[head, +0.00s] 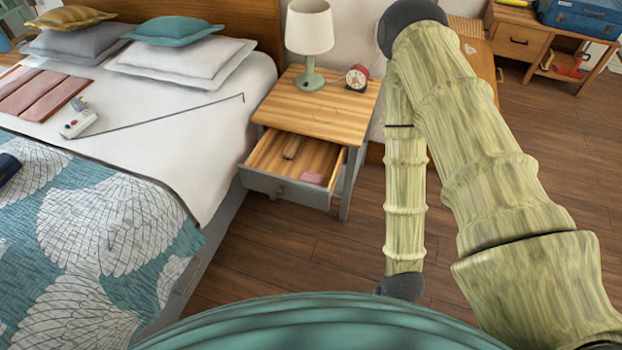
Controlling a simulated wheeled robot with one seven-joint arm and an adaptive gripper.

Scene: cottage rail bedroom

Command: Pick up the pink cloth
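A small pink item (312,178), which may be a folded pink cloth, lies in the front right corner of the open nightstand drawer (278,189). A larger dusty-pink folded fabric piece (48,90) lies flat on the bed at the left. I cannot tell for certain which of the two is the pink cloth. My arm shows at the right, folded, its thinner part hanging down to a dark joint right of the drawer. My gripper's fingers do not show. Nothing covers the pink item in the drawer.
The drawer also holds a brown item (293,146). A lamp (310,40) and red alarm clock (357,78) stand on the nightstand (325,110). A white device (78,123) and a thin dark rod (165,118) lie on the bed (190,150). Wooden floor (335,235) is clear before the drawer.

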